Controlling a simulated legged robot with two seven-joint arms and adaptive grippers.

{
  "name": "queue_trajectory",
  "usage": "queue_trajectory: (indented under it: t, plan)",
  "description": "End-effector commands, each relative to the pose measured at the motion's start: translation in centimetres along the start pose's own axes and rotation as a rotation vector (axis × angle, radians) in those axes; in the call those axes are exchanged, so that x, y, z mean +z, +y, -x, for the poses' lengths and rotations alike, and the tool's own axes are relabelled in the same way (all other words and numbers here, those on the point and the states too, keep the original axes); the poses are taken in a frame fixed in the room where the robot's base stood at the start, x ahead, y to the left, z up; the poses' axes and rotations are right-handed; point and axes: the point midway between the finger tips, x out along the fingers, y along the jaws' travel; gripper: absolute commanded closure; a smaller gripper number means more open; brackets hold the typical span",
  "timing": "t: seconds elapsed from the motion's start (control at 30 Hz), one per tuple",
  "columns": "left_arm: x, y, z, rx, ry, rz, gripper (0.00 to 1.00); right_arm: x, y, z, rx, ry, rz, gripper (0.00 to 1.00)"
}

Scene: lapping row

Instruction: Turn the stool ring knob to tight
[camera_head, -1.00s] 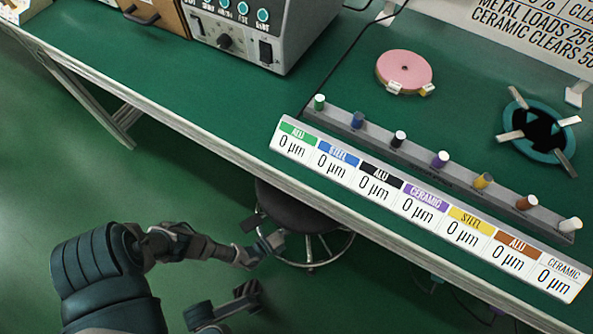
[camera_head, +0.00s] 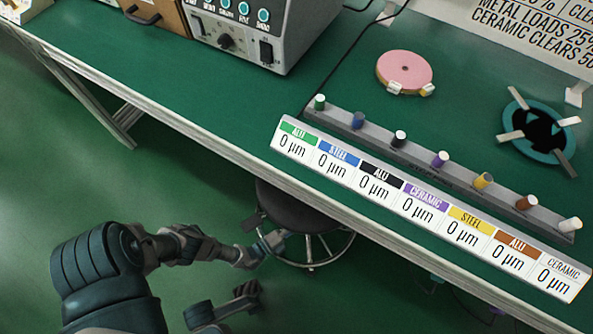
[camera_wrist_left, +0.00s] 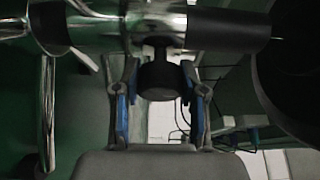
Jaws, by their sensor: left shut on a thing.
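The stool (camera_head: 290,208) stands partly under the bench edge, with a dark round seat and a chrome foot ring (camera_head: 325,258) below it. In the left wrist view the dark ring knob (camera_wrist_left: 160,82) hangs under a chrome and black tube (camera_wrist_left: 150,28). My left gripper (camera_head: 274,240) is at the stool's near left side. In the wrist view its blue-padded fingers (camera_wrist_left: 160,90) stand on both sides of the knob and are shut on it. The knob's marking and turn position cannot be read.
The green bench (camera_head: 215,118) runs above the stool, its pale front edge close to my left arm. It holds a row of labelled blocks (camera_head: 365,188), a pink disc (camera_head: 404,68) and a grey instrument (camera_head: 262,25). The floor at left is clear.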

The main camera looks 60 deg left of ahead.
Motion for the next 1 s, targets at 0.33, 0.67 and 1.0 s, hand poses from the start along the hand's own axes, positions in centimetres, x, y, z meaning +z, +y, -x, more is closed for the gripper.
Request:
queue_trajectory:
  t: [0.33, 0.67, 1.0]
  plan:
    - [0.4, 0.2, 0.2, 0.006, -0.005, -0.004, 0.32, 0.1, 0.0, 0.1, -0.001, -0.001, 0.000, 0.60]
    - [0.3, 0.3, 3.5, 0.008, -0.003, -0.002, 0.32, -0.3, -0.1, 0.0, -0.003, 0.003, 0.000, 0.60]
    - [0.5, 0.4, 10.5, 0.009, -0.006, -0.002, 0.32, -0.3, -0.1, -0.1, -0.002, 0.003, 0.000, 0.60]
